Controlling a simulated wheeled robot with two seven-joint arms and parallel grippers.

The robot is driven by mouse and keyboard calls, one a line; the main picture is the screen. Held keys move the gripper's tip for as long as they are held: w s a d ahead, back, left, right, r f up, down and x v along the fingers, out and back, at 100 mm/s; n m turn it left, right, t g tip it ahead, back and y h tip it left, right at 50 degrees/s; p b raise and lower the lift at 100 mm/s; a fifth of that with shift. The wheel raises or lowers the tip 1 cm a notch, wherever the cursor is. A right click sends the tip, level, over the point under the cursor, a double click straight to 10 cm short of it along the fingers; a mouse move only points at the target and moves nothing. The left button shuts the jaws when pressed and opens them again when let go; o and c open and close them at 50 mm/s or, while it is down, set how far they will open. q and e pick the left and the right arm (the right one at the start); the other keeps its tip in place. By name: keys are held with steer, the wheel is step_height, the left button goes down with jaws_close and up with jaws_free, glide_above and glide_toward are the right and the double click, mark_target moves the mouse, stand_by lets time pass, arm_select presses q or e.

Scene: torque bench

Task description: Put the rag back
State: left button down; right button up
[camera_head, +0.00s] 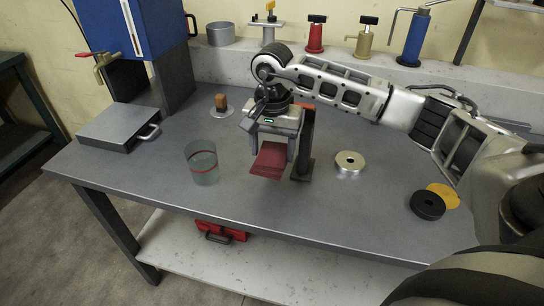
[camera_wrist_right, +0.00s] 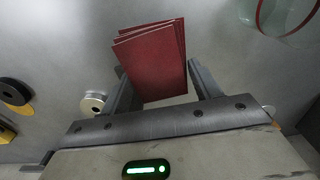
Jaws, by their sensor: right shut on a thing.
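The red folded rag (camera_head: 269,163) is held in my right gripper (camera_head: 272,143) over the front middle of the bench. In the right wrist view the rag (camera_wrist_right: 155,60) shows its stacked layers and sticks out beyond the two fingers of my right gripper (camera_wrist_right: 160,78). The gripper is shut on it. I cannot tell how far the rag's lower end is above the bench top. My left gripper is not in view.
A clear jar with a red band (camera_head: 203,172) stands left of the rag, and a dark post (camera_head: 304,165) stands close on the right. A silver spool (camera_head: 349,163) and a black ring (camera_head: 427,206) lie farther right. A grey flat box (camera_head: 117,127) sits at left. The front bench top is clear.

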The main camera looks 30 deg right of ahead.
mark_target(272, 145)
steer(key=w+f, duration=0.1)
steer(key=d+f, duration=0.1)
steer(key=shift+w+f, duration=0.3)
steer(key=shift+w, duration=0.05)
step_height(272, 145, down, 2)
steer(key=shift+f+p, duration=0.2)
steer(key=shift+p, duration=0.35)
steer(key=shift+f, duration=0.25)
steer(key=shift+f, duration=0.1)
steer(key=shift+f+b, duration=0.15)
steer(key=shift+b, duration=0.15)
steer(key=o, duration=0.6)
steer(key=shift+r, duration=0.2)
